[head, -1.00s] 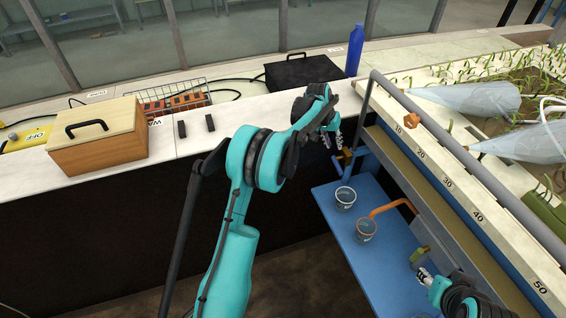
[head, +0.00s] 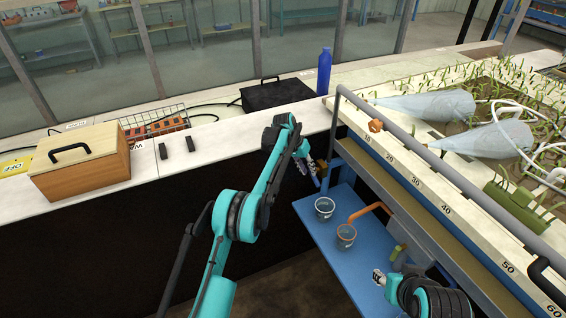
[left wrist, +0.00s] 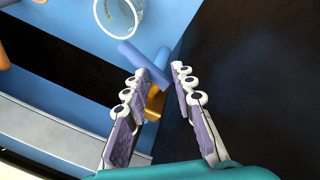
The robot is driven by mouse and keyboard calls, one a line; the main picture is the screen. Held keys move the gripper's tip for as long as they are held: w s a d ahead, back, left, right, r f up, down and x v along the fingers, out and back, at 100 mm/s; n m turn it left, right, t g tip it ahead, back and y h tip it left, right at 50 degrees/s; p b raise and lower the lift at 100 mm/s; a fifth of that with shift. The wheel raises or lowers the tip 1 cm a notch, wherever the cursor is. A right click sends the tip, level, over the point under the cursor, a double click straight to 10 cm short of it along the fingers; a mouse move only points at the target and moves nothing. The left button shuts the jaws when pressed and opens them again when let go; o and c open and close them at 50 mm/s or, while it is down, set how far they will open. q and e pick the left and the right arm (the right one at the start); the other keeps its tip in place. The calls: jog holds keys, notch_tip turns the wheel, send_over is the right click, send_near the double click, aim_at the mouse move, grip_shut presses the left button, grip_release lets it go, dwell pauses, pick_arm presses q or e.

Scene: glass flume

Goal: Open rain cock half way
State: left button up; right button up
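My left gripper (head: 316,168) is open beside the flume's near end. A small cock with a blue handle (left wrist: 145,62) and a brass body (left wrist: 155,103) lies just beyond its fingertips (left wrist: 163,80) in the left wrist view. The brass body shows between the fingers, which do not grip it. In the head view this cock (head: 335,163) is partly hidden by the gripper. No label shows which cock is the rain cock. My right gripper (head: 379,278) is low, near a cock with an olive-green handle (head: 397,253); its finger gap is unclear.
Two clear cups, one (head: 324,208) left of the other (head: 346,235), stand on the blue shelf (head: 310,235). An orange pipe (head: 371,211) bends over the second. A grey rail (head: 430,155) runs along the numbered planted bed. A blue bottle (head: 324,72) stands behind.

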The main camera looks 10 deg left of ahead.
pick_arm(q)
notch_tip(320, 180, down, 6)
jog(key=w+d+t+y+b, duration=0.1)
jog(key=d+t+b, duration=0.1)
jog(key=s+a+r+p, duration=0.1)
jog(key=s+a+r, duration=0.3)
jog(key=s+r, duration=0.5)
jog(key=s+a+r+n+t+y+p, duration=0.1)
jog(key=s+a+r+p, duration=0.1)
jog(key=s+r, duration=0.8)
jog(key=shift+s+a+r+t+y, duration=0.25)
jog(key=shift+a+r, duration=0.65)
jog(key=shift+r, duration=2.15)
jog(key=shift+w, duration=0.1)
